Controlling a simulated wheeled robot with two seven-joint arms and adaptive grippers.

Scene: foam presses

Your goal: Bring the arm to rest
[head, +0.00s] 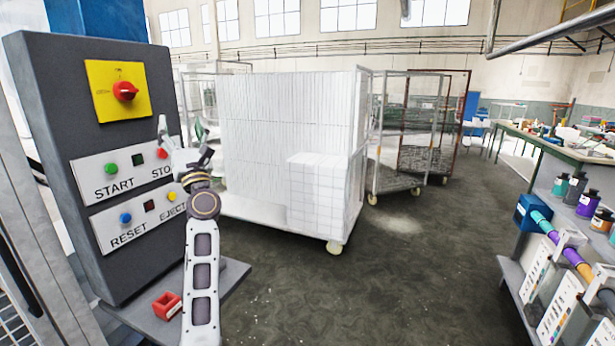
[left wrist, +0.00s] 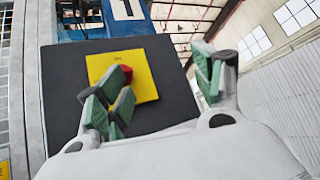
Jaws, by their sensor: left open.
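My left arm comes up in front of the dark grey control panel (head: 60,150) in the head view. My left gripper (head: 183,150) is open and empty near the panel's right edge, beside the STOP button. In the left wrist view the green-padded fingers of the left gripper (left wrist: 160,90) stand wide apart, with the panel (left wrist: 165,115) behind them. The yellow plate (head: 105,85) with a red rotary switch (head: 124,91) is at the panel's top; one finger partly covers the switch in the left wrist view (left wrist: 126,72). My right gripper is not in view.
START (head: 111,169), RESET (head: 126,218) and EJECT buttons sit on the panel. A red object (head: 167,305) lies on the ledge below. A wheeled cart (head: 270,215) with white blocks stands ahead. A workbench (head: 550,146) is at the right; the floor (head: 420,270) between is clear.

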